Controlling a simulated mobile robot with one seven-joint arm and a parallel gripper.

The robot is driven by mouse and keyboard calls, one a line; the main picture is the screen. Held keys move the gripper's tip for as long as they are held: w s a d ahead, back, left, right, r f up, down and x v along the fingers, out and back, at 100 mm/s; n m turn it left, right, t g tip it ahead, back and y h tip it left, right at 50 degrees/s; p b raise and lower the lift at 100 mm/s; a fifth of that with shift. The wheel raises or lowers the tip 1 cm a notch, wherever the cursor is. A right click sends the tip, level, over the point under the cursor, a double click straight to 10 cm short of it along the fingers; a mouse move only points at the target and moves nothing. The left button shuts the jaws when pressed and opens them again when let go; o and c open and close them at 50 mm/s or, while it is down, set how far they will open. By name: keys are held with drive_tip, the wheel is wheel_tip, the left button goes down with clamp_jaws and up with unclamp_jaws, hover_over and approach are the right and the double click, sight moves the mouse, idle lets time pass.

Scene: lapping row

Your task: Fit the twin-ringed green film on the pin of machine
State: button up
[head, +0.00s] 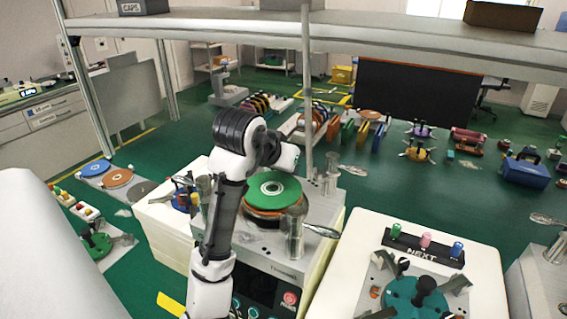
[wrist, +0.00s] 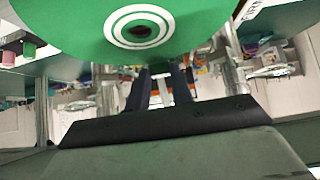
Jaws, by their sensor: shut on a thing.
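The green film (head: 272,189) with white rings round its centre hole is over the round platen of the machine (head: 300,219) in the head view. An orange-brown disc edge (head: 262,213) shows just beneath it. I cannot tell whether the film touches what is below. In the wrist view the green film (wrist: 190,28) fills the top, its two white rings and dark hole clear. My gripper (wrist: 160,75) is shut on the film's near edge. The pin is hidden under the film, and I cannot tell whether it is in the hole.
Metal posts (head: 292,238) stand at the platen's edge. A second machine to the right bears a teal round part (head: 415,297) and a "NEXT" rack (head: 423,250) with coloured pegs. Blue (head: 95,168) and orange (head: 118,178) discs lie at left. An overhead shelf (head: 330,32) crosses the view.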

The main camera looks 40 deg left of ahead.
drive_tip(key=shift+f, duration=0.5)
drive_tip(key=o, duration=1)
drive_tip(key=shift+o, duration=0.2)
drive_tip(key=b+v, duration=0.2)
drive_tip(key=v, duration=1.1)
drive_tip(key=shift+s+r, duration=0.25)
drive_tip(key=shift+r, duration=0.05)
drive_tip(key=shift+d, duration=0.15)
